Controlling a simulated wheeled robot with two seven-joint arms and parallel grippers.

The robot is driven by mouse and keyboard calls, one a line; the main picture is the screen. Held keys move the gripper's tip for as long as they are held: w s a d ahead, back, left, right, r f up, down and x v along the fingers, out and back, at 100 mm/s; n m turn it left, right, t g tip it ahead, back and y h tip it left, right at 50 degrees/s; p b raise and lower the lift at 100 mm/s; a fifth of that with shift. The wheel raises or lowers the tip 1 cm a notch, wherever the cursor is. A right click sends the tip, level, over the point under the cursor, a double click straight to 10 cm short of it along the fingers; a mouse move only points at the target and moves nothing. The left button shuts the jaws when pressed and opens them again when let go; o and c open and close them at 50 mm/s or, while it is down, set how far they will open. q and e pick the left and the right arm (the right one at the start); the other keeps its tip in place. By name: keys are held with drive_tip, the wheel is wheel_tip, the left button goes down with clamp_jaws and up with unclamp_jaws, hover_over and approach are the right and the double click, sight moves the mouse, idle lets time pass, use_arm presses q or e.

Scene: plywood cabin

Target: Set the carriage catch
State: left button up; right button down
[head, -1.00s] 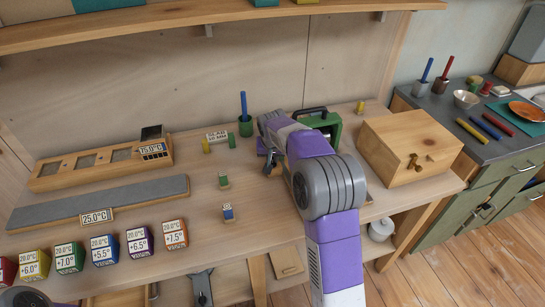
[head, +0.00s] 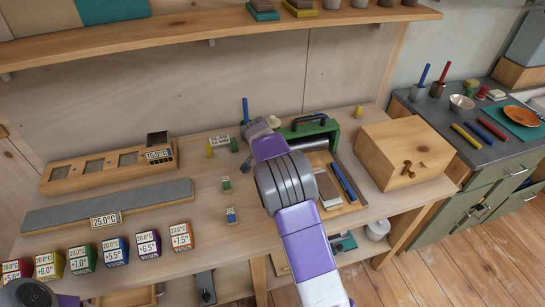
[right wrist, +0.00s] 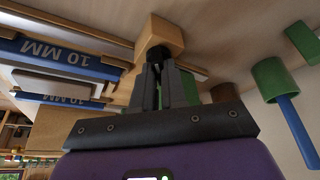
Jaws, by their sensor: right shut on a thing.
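My right gripper (head: 254,128) is over the back middle of the bench, left of a green case with a black handle (head: 322,128). In the right wrist view its dark fingers (right wrist: 158,88) are shut on a small dark piece (right wrist: 158,53) at the end of a pale wooden block (right wrist: 166,32). The fingers and wrist hide most of that piece; I cannot tell whether it is the carriage catch. A grey and purple part of my left arm shows at the lower left corner of the head view; its gripper is out of the picture.
A wooden tray with blue bars (head: 342,182) lies in front of the case. A wooden box (head: 405,152) stands at the right. A green cup (right wrist: 272,75) with a blue rod is near my right gripper. Several coloured cubes line the front left, before a grey strip (head: 150,197).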

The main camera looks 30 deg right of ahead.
drive_tip(key=m+p, duration=0.2)
drive_tip(key=m+g+p, duration=0.1)
drive_tip(key=m, duration=0.1)
drive_tip(key=shift+w+r+m+g+h+p, duration=0.1)
drive_tip(key=shift+r+m+g+h+p, duration=0.05)
drive_tip(key=shift+m+g+h+p, duration=0.2)
drive_tip(key=shift+w+m+g+p, duration=0.1)
drive_tip(key=shift+m+g+p, duration=0.55)
drive_tip(key=shift+m+p, duration=0.75)
drive_tip(key=shift+f+m, duration=0.2)
drive_tip(key=shift+m, duration=0.25)
drive_tip(key=c, duration=1.2)
unclamp_jaws()
drive_tip(key=shift+r, duration=0.15)
drive_tip(key=p+v, duration=0.1)
drive_tip(key=v, duration=0.6)
drive_tip(key=shift+r, duration=0.2)
